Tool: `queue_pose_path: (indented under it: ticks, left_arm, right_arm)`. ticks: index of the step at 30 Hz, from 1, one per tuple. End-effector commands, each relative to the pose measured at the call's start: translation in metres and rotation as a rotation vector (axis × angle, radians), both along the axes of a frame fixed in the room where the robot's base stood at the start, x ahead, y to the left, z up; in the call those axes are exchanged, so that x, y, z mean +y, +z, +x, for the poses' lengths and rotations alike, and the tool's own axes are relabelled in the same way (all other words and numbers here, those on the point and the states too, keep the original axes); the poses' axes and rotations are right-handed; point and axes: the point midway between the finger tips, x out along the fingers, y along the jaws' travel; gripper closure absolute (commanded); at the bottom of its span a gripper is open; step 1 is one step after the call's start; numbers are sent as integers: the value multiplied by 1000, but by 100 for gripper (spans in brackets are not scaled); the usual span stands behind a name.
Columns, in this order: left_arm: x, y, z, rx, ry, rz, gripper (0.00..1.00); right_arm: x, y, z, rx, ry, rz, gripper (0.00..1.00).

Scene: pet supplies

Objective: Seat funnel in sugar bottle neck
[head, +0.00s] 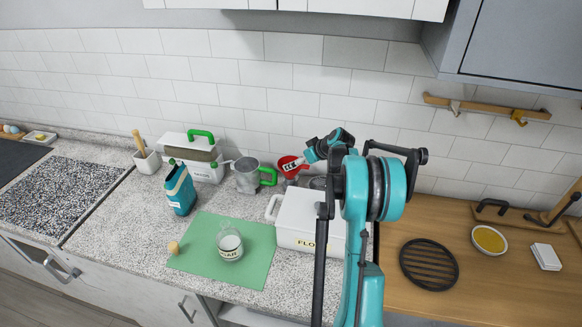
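The sugar bottle (230,245) is a clear glass jar with a dark-lettered label and white contents. It stands upright and uncorked on a green mat (258,268). A red round thing, apparently the funnel (286,161), is at the back of the counter, partly hidden by my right gripper (292,168). My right arm reaches in from the lower right, and its fingertips overlap the red funnel. Whether they grip it or only stand beside it cannot be told. No funnel is in the bottle neck. My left gripper is out of the picture.
A white flour box (296,222) stands right of the mat, partly behind my arm. A grey jug (246,176) with a green handle, a teal carton (179,190) and a white bin (205,170) stand behind. A cork (174,248) lies at the mat's left edge.

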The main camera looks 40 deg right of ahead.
Motion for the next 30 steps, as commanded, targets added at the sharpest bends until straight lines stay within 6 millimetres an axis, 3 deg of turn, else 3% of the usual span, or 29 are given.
queue_pose_path:
  ticks: [12, 22, 23, 27, 28, 30]
  left_arm:
    - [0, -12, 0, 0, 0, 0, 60]
    - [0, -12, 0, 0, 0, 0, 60]
    - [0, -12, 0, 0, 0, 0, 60]
    - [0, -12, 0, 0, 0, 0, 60]
    - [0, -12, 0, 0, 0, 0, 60]
    - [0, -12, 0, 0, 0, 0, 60]
  right_arm:
    - [3, -46, 37, 1, 0, 0, 1]
    - [4, -52, 43, 1, -1, 1, 1]
    - [4, -52, 43, 1, -1, 1, 6]
    - [4, -52, 43, 1, -1, 1, 43]
    - [4, -52, 43, 1, -1, 1, 48]
    - [4, -52, 43, 2, -1, 0, 49]
